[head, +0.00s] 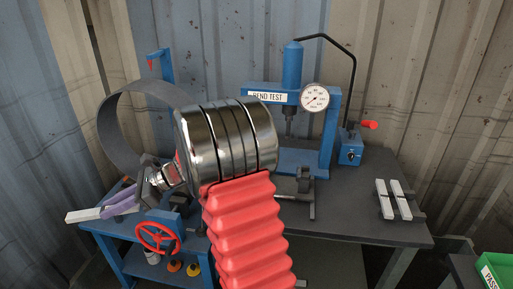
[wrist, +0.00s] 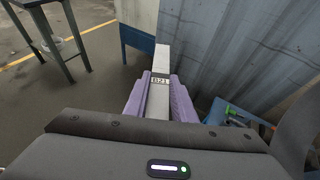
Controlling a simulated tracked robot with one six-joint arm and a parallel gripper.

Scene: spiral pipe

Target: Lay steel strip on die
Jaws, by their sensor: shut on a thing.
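My gripper (wrist: 160,98) has purple finger pads and is shut on a pale steel strip (wrist: 161,62) with a dark label reading "B21" or similar. In the head view the strip (head: 84,215) sticks out to the left past my gripper (head: 125,201), in the air at the left side of the benches. The blue bend test press (head: 292,75) stands on the dark bench at the back, right of my gripper and apart from it. The die (head: 304,180) seems to be the dark piece under the press ram. My arm hides part of the bench.
A pressure gauge (head: 315,98) and blue hand pump (head: 350,147) are by the press. A large grey pipe ring (head: 112,132) and red handwheel (head: 158,237) are at left. A green bin (head: 497,270) is lower right.

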